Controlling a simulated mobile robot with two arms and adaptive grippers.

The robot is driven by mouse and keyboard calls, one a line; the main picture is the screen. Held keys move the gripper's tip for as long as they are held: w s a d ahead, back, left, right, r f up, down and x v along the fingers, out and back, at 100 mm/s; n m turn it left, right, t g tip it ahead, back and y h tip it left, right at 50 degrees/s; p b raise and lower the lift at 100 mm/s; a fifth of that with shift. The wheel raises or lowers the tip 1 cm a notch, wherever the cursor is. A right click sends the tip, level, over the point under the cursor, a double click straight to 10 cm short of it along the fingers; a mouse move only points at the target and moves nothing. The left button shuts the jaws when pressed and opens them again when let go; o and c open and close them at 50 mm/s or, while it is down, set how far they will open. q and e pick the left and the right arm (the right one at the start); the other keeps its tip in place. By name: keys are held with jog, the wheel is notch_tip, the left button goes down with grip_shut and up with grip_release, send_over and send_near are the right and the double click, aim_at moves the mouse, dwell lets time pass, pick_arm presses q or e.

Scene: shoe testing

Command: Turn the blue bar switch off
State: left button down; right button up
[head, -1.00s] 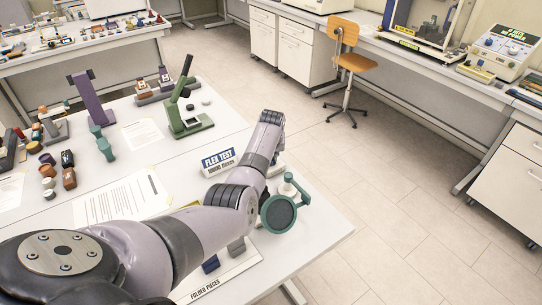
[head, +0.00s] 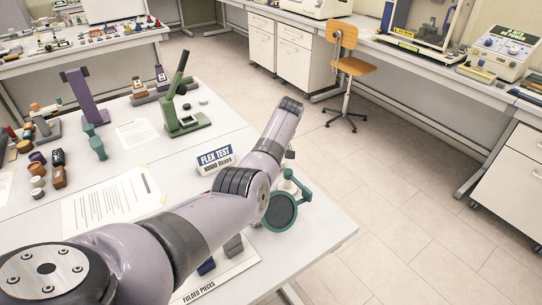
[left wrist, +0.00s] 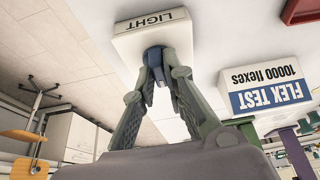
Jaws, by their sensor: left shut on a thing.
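The blue bar switch (left wrist: 153,51) stands on a white box labelled LIGHT (left wrist: 128,44) in the left wrist view, where the picture is upside down. Only a small part of the blue bar shows between the fingertips. My left gripper (left wrist: 160,70) is shut on the blue bar, its two fingers meeting around it close to the box. In the head view my left arm covers the box, the switch and the gripper. The bar's exact tilt cannot be told. My right gripper is in neither view.
A FLEX TEST sign (head: 216,160) stands beside my arm; it also shows in the left wrist view (left wrist: 266,92). A green device with a round magnifier (head: 281,212) stands near the table's right edge. A green lever stand (head: 183,118) is farther back. Open floor lies right.

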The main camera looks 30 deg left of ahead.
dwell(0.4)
pick_arm(q)
jog(key=c, duration=1.6)
grip_release()
jog(key=shift+c, duration=0.2)
jog(key=shift+r, duration=0.15)
jog(key=v, duration=1.1)
jog(key=shift+d+r, duration=0.2)
jog(key=shift+r, duration=0.15)
jog(key=shift+f, duration=0.1)
